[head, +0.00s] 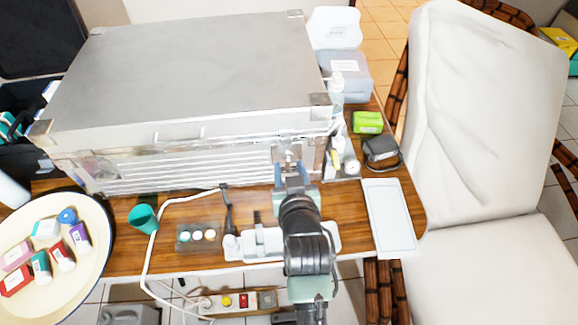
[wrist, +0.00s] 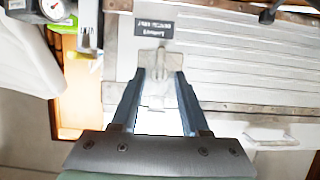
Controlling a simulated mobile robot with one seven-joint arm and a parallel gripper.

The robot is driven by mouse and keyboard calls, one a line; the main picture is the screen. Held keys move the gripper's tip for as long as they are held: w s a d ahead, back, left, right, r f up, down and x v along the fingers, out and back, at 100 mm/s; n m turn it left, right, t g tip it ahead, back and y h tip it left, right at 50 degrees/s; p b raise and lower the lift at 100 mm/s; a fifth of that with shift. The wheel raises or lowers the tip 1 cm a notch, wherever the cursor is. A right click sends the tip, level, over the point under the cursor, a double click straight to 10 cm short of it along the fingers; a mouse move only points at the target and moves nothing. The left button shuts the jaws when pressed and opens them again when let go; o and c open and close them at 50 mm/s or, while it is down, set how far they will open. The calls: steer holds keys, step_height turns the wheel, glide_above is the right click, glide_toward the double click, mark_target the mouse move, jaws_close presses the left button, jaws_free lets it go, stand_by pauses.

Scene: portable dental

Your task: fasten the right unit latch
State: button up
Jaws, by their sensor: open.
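The silver dental unit case (head: 190,65) stands shut on the wooden table. Its right latch (head: 288,156) is a small metal fitting on the front face, near the right end. In the wrist view the latch (wrist: 154,60) shows as a pale plate with a narrow tab, under a dark label. My gripper (head: 291,178) is at the front of the case, right at the latch. In the wrist view my gripper (wrist: 158,78) is open, its two blue-grey fingers on either side of the tab's line. I cannot tell whether they touch it. The latch's engagement is unclear.
A white instrument tray (head: 388,217) lies at the table's right. A green box (head: 367,122) and a dark device (head: 381,150) stand right of the case. A teal cup (head: 143,217), white tubing and a round dish (head: 90,215) with small boxes are at the left.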

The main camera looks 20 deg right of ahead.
steer(key=shift+w+d+f, duration=0.15)
steer(key=shift+w, duration=0.3)
jaws_close()
